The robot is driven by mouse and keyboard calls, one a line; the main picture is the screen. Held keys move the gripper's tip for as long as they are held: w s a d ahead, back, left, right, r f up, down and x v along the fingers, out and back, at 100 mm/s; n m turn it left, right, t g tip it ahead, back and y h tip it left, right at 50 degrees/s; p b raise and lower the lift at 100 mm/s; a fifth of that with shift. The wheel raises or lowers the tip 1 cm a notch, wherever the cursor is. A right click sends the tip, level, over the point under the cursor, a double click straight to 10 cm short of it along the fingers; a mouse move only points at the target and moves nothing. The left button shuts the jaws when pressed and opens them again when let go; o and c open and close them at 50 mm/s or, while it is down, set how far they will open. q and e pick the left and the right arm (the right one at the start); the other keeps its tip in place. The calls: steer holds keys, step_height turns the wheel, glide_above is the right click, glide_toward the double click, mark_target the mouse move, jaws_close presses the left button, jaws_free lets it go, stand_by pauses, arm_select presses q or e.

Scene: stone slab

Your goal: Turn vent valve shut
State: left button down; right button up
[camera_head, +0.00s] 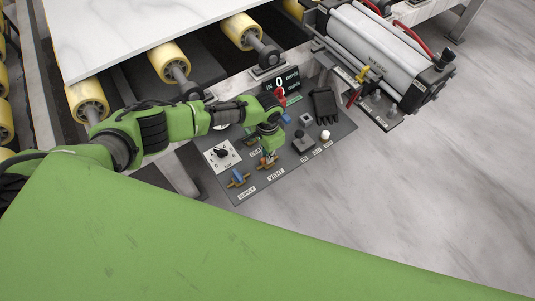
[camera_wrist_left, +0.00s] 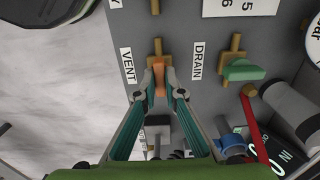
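The vent valve has a small orange handle (camera_wrist_left: 160,78) on a brass body, beside the VENT label (camera_wrist_left: 127,66). In the left wrist view the handle lies roughly in line with the body. My left gripper (camera_wrist_left: 160,84) has its two fingertips on either side of this handle, close against it; they look shut on it. In the head view the left gripper (camera_head: 268,151) points down at the valve, and the orange handle (camera_head: 267,161) shows just below it, near the VENT label (camera_head: 275,175). My right gripper is in neither view.
A teal-handled drain valve (camera_wrist_left: 243,71) sits beside the vent valve, its handle crosswise to its brass body. A blue-handled supply valve (camera_head: 238,180), a dial (camera_head: 222,153) and a joystick (camera_head: 303,142) share the grey panel (camera_head: 333,140). A red lever (camera_wrist_left: 258,125) stands near the gripper.

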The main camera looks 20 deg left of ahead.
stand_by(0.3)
arm_select(q)
steer(key=n+p, duration=0.3)
steer(key=shift+s+r+n, duration=0.1)
steer(key=shift+n, duration=0.2)
steer(key=n+p, duration=0.2)
steer(key=n, duration=0.2)
steer(key=shift+d+p, duration=0.1)
steer(key=shift+p, duration=0.25)
steer(key=n+p, duration=0.2)
steer(key=n, duration=0.3)
steer(key=shift+n, duration=0.4)
steer(key=shift+n+p, duration=0.65)
steer(key=shift+n, duration=1.65)
steer(key=c, duration=2.1)
jaws_free()
steer(key=shift+c, duration=0.2)
